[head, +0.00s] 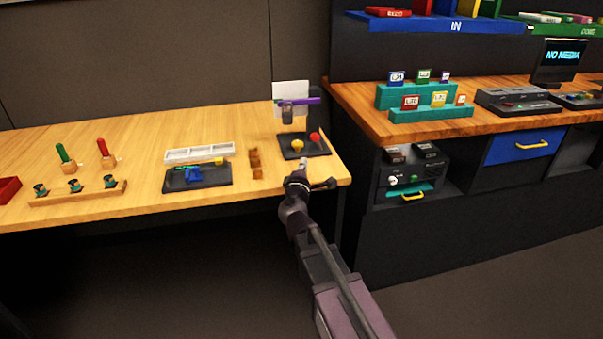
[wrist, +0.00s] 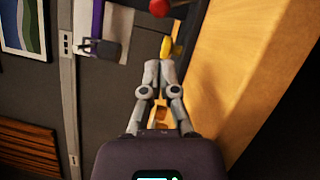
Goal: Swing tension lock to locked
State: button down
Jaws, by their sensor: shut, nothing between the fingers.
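The trackball panel is a black base (head: 318,149) near the right end of the light wooden table. A yellow knob (head: 297,146) and a red ball (head: 314,137) stand on it. Behind them rises a white board (head: 291,88) with a purple bar (head: 309,100) and a dark grey block (head: 287,115). I cannot tell which part is the tension lock. My gripper (head: 303,163) is shut and empty in front of the base. In the wrist view its fingertips (wrist: 160,66) point toward the yellow knob (wrist: 167,47), with the red ball (wrist: 159,7) beyond. Contact is unclear.
Small brown blocks (head: 256,163) lie left of the panel. A black tray (head: 210,177) with blue and yellow items and a white compartment tray (head: 199,153) are further left. A darker workbench (head: 400,123) stands to the right. The table's front edge is near my arm.

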aim_at(318, 142)
jog(key=w, duration=0.6)
jog(key=w+d+r+p, duration=0.1)
jog(key=w, duration=0.2)
jog(key=shift+w, duration=0.35)
jog(key=shift+a+r, duration=0.15)
jog(key=shift+a, duration=0.1)
jog(key=shift+d, duration=0.1)
